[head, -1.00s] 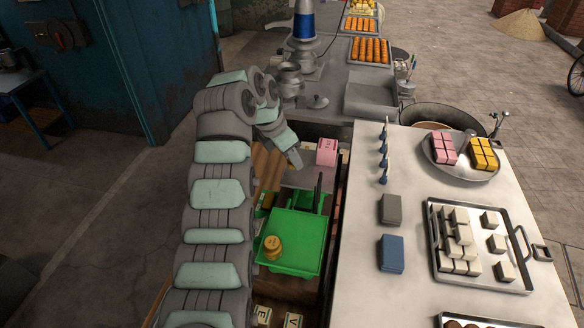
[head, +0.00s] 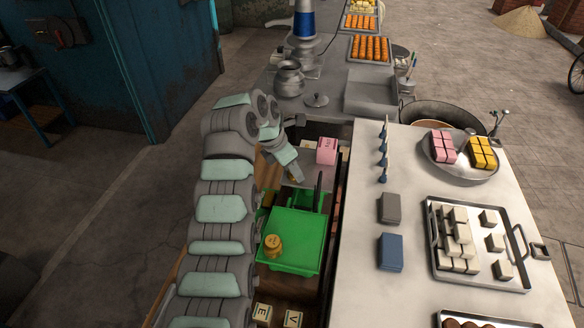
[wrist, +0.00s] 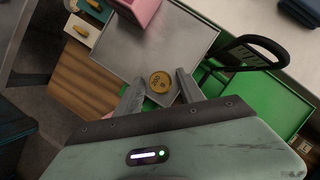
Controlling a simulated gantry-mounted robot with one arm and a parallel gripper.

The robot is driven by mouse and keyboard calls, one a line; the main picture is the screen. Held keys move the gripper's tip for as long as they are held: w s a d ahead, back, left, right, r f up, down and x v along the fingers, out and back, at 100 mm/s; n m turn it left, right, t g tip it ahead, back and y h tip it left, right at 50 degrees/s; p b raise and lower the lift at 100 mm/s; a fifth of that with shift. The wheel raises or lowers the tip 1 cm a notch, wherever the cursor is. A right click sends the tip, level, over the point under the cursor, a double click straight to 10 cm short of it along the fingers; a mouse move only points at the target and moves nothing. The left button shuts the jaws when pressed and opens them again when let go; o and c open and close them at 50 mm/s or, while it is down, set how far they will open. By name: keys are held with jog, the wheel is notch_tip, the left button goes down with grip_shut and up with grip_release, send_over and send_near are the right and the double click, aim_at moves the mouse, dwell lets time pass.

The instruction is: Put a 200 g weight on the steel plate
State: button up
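The steel plate (wrist: 185,35) is a flat grey square filling the upper middle of the wrist view; part of it shows in the head view (head: 316,180) beyond the green pan. A round gold weight (wrist: 160,82) appears over the plate's near corner, between and just beyond my fingertips; its marking is too small to read surely. My gripper (wrist: 158,88) looks open, with a gap on each side of the weight. In the head view my gripper (head: 298,179) is low over the plate. More gold weights (head: 273,245) are stacked on the green pan (head: 300,230).
A pink block (head: 327,151) stands at the plate's far side. The counter (head: 350,290) on the right carries blue pegs, grey and blue blocks and a tray (head: 525,283) of white cubes.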

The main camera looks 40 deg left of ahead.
jog(key=shift+o, duration=0.4)
jog(key=shift+r, duration=0.25)
jog(key=v, duration=1.1)
jog(key=shift+s+r+b, duration=0.25)
jog(key=shift+r+b, duration=0.05)
jog(key=shift+b, duration=0.15)
jog(key=shift+a, duration=0.1)
